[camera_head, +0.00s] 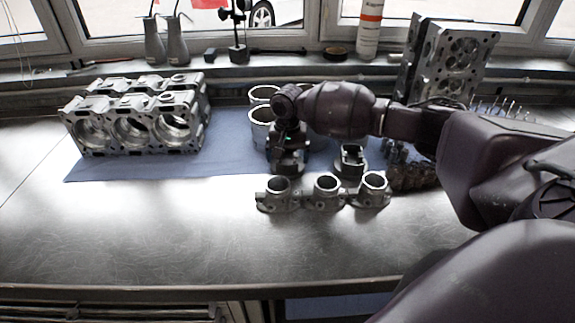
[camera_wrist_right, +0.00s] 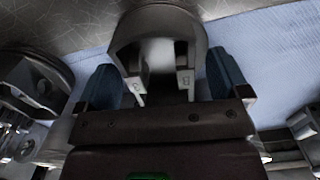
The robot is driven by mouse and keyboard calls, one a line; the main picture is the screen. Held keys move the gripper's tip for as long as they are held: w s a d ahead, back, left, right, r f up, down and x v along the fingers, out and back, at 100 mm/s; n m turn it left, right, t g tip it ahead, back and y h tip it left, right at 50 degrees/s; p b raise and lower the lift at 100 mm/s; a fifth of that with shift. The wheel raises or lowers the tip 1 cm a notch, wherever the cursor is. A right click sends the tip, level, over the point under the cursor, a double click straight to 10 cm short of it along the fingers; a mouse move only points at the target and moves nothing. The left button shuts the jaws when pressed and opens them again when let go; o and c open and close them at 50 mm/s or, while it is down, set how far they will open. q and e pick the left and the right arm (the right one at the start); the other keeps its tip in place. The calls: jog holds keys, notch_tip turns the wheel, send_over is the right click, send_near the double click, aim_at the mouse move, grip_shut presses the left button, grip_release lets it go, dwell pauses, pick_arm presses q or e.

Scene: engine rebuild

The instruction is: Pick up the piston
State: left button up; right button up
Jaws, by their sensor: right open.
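A dark grey piston (camera_wrist_right: 158,25) with an open hollow underside shows in the right wrist view, lying between the two blue fingertips of my right gripper (camera_wrist_right: 163,78). The fingers are spread on either side of it; whether they touch it I cannot tell. In the head view, my right gripper (camera_head: 287,150) points down over this piston (camera_head: 288,168), which is partly hidden by it. Another piston (camera_head: 351,163) stands to the right on the blue mat. My left gripper is not in view.
An engine block (camera_head: 135,118) stands on the left of the blue mat (camera_head: 228,160). Cylinder liners (camera_head: 260,116) stand behind the gripper. A three-ring manifold (camera_head: 324,190) lies in front. A cylinder head (camera_head: 447,60) stands at the back right. The front left bench is clear.

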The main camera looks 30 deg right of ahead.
jog(key=shift+r, duration=0.1)
jog(key=c, duration=1.1)
jog(key=shift+c, duration=0.9)
jog(key=shift+r, duration=0.1)
